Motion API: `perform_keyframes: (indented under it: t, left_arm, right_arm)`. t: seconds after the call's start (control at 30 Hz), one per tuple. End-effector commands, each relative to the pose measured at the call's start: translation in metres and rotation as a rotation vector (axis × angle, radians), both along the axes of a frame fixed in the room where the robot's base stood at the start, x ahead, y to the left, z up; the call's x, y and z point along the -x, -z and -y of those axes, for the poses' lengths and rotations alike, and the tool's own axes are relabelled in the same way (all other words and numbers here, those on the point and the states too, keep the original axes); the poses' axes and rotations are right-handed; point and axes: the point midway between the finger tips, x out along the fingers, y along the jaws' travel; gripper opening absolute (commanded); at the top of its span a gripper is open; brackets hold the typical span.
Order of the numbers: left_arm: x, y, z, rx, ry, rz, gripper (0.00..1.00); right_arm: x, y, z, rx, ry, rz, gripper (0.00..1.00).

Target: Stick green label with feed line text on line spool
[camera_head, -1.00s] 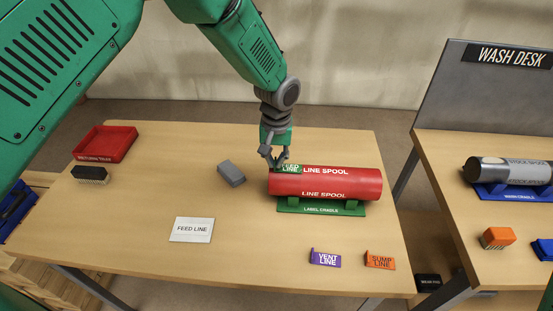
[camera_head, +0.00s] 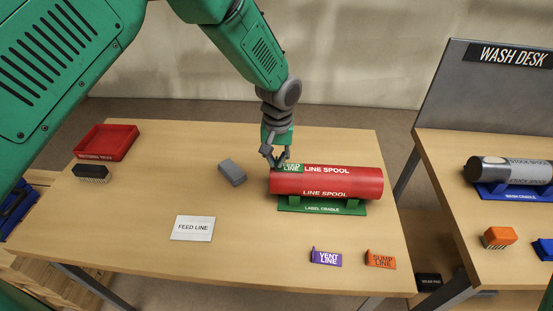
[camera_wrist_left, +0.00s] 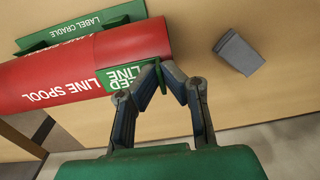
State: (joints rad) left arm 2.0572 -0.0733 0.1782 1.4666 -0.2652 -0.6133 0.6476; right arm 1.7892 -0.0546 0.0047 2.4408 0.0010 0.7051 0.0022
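The red line spool (camera_head: 340,183) lies on its side in the green label cradle (camera_head: 322,209). The green feed line label (camera_head: 293,169) lies against the spool's upper surface at its left end, its text readable. My left gripper (camera_head: 278,163) is at the label's left edge. In the left wrist view its fingertips (camera_wrist_left: 160,70) close on a green tab of the label (camera_wrist_left: 122,77), beside the spool (camera_wrist_left: 75,70). Contact under the label is hidden. My right gripper is out of view.
A grey block (camera_head: 232,172) lies left of the spool. A white FEED LINE card (camera_head: 192,228), purple vent label (camera_head: 326,258) and orange sump label (camera_head: 380,260) lie in front. A red return tray (camera_head: 106,142) stands back left. The wash desk (camera_head: 490,210) is at right.

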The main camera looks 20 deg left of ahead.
Motion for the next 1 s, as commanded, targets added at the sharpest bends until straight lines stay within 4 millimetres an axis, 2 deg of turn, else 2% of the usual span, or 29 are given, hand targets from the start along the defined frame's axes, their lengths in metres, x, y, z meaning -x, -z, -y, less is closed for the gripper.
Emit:
perform_keyframes:
  t: [0.1, 0.17, 0.2, 0.57, 0.67, 1.0]
  left_arm:
    - [0.001, 0.002, 0.001, 0.001, 0.001, -0.004, 0.00]
    - [0.001, 0.002, 0.001, 0.001, 0.001, -0.004, 0.25]
    - [0.001, 0.002, 0.001, 0.001, 0.001, -0.004, 0.29]
    - [0.001, -0.004, 0.000, 0.000, 0.000, 0.000, 0.29]
    - [0.000, -0.017, 0.001, -0.001, 0.000, 0.002, 0.29]
    - [-0.001, -0.087, 0.003, 0.001, 0.000, 0.000, 0.29]
  right_arm:
    - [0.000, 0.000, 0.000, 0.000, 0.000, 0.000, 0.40]
    - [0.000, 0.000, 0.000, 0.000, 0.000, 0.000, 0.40]
    - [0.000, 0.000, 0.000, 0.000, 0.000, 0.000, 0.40]
    - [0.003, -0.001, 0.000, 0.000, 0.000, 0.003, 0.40]
    - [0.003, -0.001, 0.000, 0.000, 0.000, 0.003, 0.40]
    - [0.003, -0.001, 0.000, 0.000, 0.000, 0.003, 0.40]
